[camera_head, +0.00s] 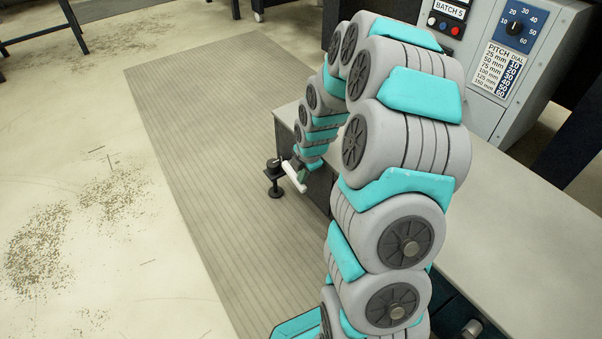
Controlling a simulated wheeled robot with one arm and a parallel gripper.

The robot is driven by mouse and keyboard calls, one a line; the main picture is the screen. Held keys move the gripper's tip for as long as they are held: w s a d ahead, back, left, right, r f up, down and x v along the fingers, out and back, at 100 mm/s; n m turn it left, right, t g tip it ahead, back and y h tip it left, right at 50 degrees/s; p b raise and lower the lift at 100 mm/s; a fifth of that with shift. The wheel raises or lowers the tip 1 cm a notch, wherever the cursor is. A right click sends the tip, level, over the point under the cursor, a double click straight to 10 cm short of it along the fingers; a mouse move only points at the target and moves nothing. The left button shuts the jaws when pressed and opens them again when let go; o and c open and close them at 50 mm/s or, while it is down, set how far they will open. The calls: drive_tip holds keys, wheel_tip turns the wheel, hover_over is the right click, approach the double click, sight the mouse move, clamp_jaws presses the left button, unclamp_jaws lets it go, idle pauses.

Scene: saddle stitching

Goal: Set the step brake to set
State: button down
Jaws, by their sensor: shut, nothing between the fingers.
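My gripper (296,176) is small in the view, beside the bench's left end, and appears shut and empty. Just left of it is a black fitting (275,178) with a round top and a round lower end. It looks like the step brake, but I cannot read any marking on it or tell its setting. The gripper is close to it; whether they touch I cannot tell. My arm's last links hide part of the bench end.
The grey bench (500,225) runs to the lower right. A grey machine cabinet (480,85) with a blue dial (517,28), a pitch chart and a "BATCH 5" label stands behind. A ribbed mat (205,130) lies left of the bench. Floor left is open, with scattered debris (40,245).

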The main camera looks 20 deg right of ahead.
drive_tip(key=shift+s+f, duration=0.1)
drive_tip(key=shift+f, duration=0.45)
drive_tip(key=p+v, duration=0.1)
drive_tip(key=v, duration=0.6)
drive_tip(key=shift+s+r, duration=0.2)
drive_tip(key=shift+r, duration=0.15)
drive_tip(key=shift+d, duration=0.1)
